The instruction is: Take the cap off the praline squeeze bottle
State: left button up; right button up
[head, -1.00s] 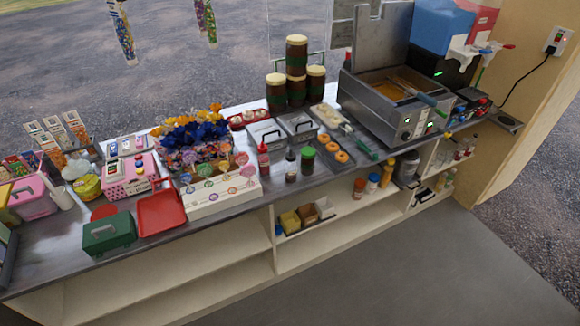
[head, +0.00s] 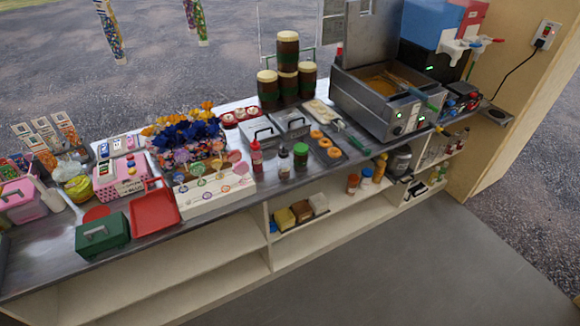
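No label is readable, so I cannot tell which one is the praline squeeze bottle. Neither of my grippers is in view.
The metal counter (head: 45,262) holds a green box (head: 103,234), a red tray (head: 155,212), a white lollipop box (head: 212,196), doughnuts (head: 325,141) and a fryer (head: 400,113). Small boxes (head: 301,211) sit on the shelf. The grey floor (head: 400,270) in front is clear.

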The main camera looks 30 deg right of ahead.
aim_at(284, 165)
jog(key=z, duration=2.6)
jog(key=i, duration=2.15)
jog(key=u, duration=3.25)
